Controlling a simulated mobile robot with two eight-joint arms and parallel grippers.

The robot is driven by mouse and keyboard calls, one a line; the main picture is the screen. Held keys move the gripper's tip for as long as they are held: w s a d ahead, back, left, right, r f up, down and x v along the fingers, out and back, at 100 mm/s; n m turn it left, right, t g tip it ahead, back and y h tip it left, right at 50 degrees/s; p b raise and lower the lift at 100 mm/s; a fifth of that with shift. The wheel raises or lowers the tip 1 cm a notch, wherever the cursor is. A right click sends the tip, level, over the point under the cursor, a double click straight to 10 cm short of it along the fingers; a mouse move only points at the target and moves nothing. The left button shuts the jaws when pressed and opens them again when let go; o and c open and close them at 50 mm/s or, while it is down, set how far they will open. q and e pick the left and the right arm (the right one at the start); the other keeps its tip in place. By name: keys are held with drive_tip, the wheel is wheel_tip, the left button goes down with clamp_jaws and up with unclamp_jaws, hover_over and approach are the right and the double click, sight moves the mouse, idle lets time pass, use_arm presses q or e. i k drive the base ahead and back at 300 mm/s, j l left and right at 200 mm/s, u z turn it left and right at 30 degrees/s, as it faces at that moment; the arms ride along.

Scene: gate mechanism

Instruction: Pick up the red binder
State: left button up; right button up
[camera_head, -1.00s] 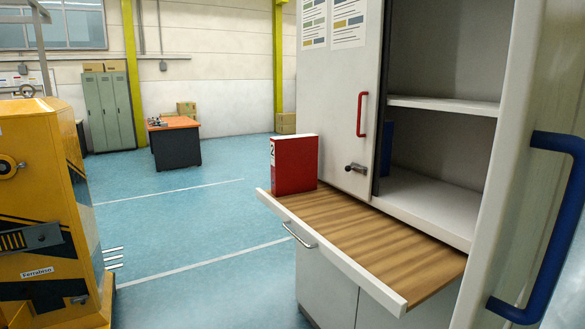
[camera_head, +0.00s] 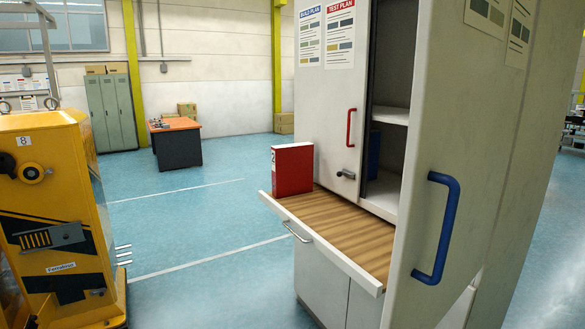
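The red binder (camera_head: 294,170) stands upright at the left end of the pulled-out wooden shelf (camera_head: 345,225) of a white cabinet. Its white spine with a number faces left. Neither of my grippers is in view, and nothing is touching the binder apart from the shelf under it.
The cabinet's left door has a red handle (camera_head: 351,127); its open right door has a blue handle (camera_head: 437,228) and juts toward me. A blue binder (camera_head: 374,153) is partly hidden inside. A yellow machine (camera_head: 58,215) stands at left. The blue floor (camera_head: 190,230) between is clear.

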sight(291, 163)
drive_tip(key=i+j+u, duration=0.3)
drive_tip(key=i, duration=0.15)
drive_tip(key=i+u, duration=0.3)
drive_tip(key=i, duration=0.15)
drive_tip(key=i+j+z, duration=0.1)
drive_tip(key=i, duration=0.4)
drive_tip(key=i+j+z, duration=0.1)
drive_tip(key=i, duration=0.4)
drive_tip(key=i+j+z, duration=0.1)
drive_tip(key=i, duration=0.4)
